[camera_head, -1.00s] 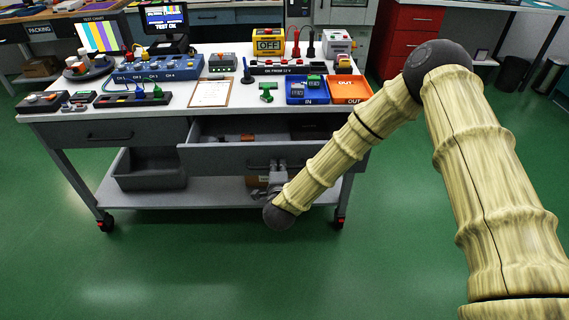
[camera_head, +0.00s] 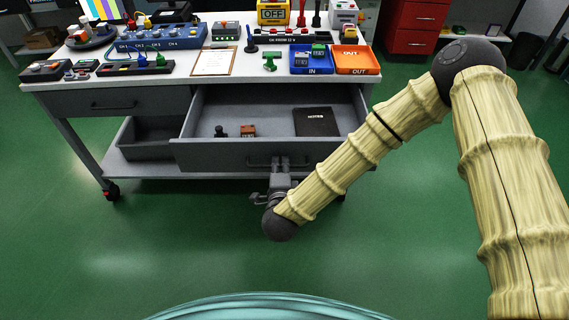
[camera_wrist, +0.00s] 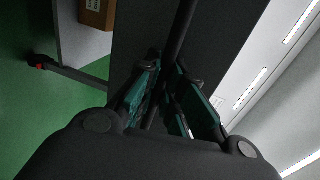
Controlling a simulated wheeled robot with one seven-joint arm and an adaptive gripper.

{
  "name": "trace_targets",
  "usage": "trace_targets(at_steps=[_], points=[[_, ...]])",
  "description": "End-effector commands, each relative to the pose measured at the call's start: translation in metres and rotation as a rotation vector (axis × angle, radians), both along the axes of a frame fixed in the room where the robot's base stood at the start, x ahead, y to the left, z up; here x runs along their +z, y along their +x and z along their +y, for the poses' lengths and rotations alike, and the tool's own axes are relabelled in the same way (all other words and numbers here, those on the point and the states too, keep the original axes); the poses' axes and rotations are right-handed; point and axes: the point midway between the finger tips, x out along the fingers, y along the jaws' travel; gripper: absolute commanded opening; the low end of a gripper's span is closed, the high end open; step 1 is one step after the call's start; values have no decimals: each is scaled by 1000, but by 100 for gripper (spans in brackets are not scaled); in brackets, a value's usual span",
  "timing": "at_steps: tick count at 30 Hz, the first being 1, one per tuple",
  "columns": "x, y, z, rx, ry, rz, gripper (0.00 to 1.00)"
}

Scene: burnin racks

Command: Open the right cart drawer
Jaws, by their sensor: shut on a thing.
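The right cart drawer (camera_head: 215,157) is pulled well out from the grey cart. Inside it lie a dark notes book (camera_head: 317,122), a small orange-brown block (camera_head: 248,131) and a small black item (camera_head: 220,131). My gripper (camera_head: 279,165) is at the drawer's front, shut on its dark bar handle (camera_head: 258,161). In the wrist view my gripper's green-padded fingers (camera_wrist: 166,95) close around the handle bar (camera_wrist: 181,30), which runs between them. The gripper partly hides the handle in the head view.
The left drawer (camera_head: 110,104) is closed. The cart top holds a clipboard (camera_head: 214,62), a blue IN tray (camera_head: 312,71) and an orange OUT tray (camera_head: 357,71). A grey bin (camera_head: 150,140) sits on the lower shelf. The green floor in front is clear.

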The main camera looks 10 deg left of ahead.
Motion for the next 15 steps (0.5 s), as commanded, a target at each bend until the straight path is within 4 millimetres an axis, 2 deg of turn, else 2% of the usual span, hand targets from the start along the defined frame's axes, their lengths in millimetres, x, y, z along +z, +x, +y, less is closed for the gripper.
trace_targets(at_steps=[4, 6, 9, 15], points=[[0, 0, 0, 1, 1, 1, 0], [0, 0, 0, 1, 1, 1, 18], [0, 0, 0, 0, 1, 1, 32], [0, 0, -1, -1, 1, 1, 32]])
